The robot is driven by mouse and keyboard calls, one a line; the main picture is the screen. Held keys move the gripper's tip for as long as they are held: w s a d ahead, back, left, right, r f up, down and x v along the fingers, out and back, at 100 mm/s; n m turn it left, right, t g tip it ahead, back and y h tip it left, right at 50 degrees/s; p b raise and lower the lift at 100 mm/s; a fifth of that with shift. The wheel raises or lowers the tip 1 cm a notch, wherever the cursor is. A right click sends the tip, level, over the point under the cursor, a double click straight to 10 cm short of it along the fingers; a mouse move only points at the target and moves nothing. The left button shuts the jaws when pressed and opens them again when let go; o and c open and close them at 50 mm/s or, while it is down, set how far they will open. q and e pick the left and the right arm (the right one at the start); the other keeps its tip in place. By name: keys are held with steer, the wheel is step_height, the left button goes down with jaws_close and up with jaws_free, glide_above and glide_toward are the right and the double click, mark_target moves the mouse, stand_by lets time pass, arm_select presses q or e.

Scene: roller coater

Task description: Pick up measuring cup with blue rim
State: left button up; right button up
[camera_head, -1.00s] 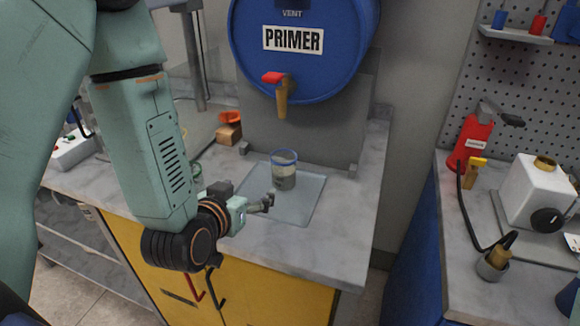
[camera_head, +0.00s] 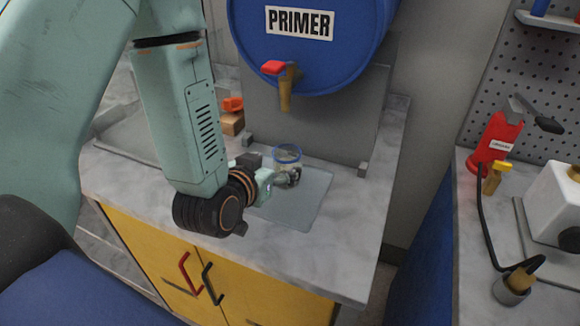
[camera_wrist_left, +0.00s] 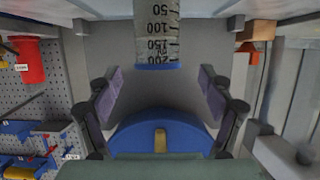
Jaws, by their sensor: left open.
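The clear measuring cup with a blue rim (camera_head: 288,155) stands upright on a pale mat (camera_head: 312,205) on the counter, below the drum tap. My left gripper (camera_head: 290,178) is at the near side of the cup and covers part of its lower body. In the left wrist view the cup (camera_wrist_left: 157,36) shows upside down, with its scale marks and blue rim, at the top centre. The open purple-padded fingers of my left gripper (camera_wrist_left: 160,82) are spread to either side, with a gap between them and the cup. My right gripper is not in view.
The blue PRIMER drum (camera_head: 310,60) with its red-handled tap (camera_head: 284,82) overhangs the mat. The counter (camera_head: 345,240) is bare to the right of the mat. Another bench with a red tool (camera_head: 497,140) stands at the right.

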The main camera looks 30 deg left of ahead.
mark_target(281, 164)
arm_select(q)
steer(key=x, duration=0.5)
steer(key=shift+w+d+f, duration=0.1)
steer(key=shift+d+f, duration=0.2)
steer(key=shift+f, duration=0.1)
steer(key=shift+w+f, duration=0.1)
steer(key=shift+w, duration=0.25)
steer(key=shift+w+a+f, duration=0.2)
steer(key=shift+w+a, duration=0.05)
steer(key=shift+d, duration=0.2)
steer(key=c, duration=0.4)
steer(key=shift+a, duration=0.2)
steer(key=c, duration=0.5)
steer(key=shift+d, duration=0.1)
steer(key=c, duration=0.6)
steer(key=shift+r, duration=0.2)
